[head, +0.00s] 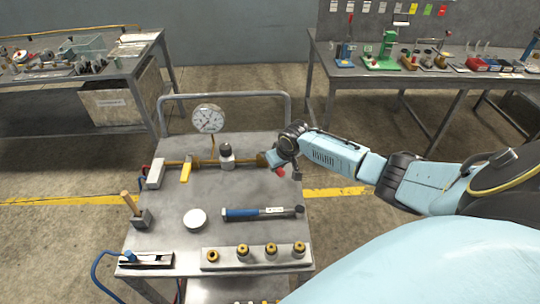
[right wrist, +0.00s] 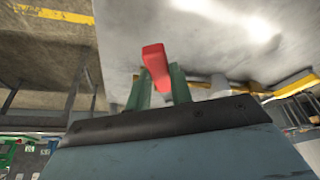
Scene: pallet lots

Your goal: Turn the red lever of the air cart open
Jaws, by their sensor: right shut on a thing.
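The air cart (head: 165,225) stands in front of me, with a brass pipe (head: 205,162) running across its top. The red lever (head: 280,172) is at the right end of this pipe, mostly hidden by my right gripper (head: 275,163) in the head view. In the right wrist view the red lever (right wrist: 154,62) sits between the two green fingers, which are shut on it. Its end sticks out past the fingers. How far the lever is turned is hard to tell. My left gripper is not in view.
The cart carries a gauge (head: 208,119), a yellow lever (head: 186,172), a blue-handled tool (head: 262,213), a white round disc (head: 195,219) and a block of brass fittings (head: 228,258). Workbenches stand behind at left (head: 140,62) and right (head: 420,80). Floor between them is free.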

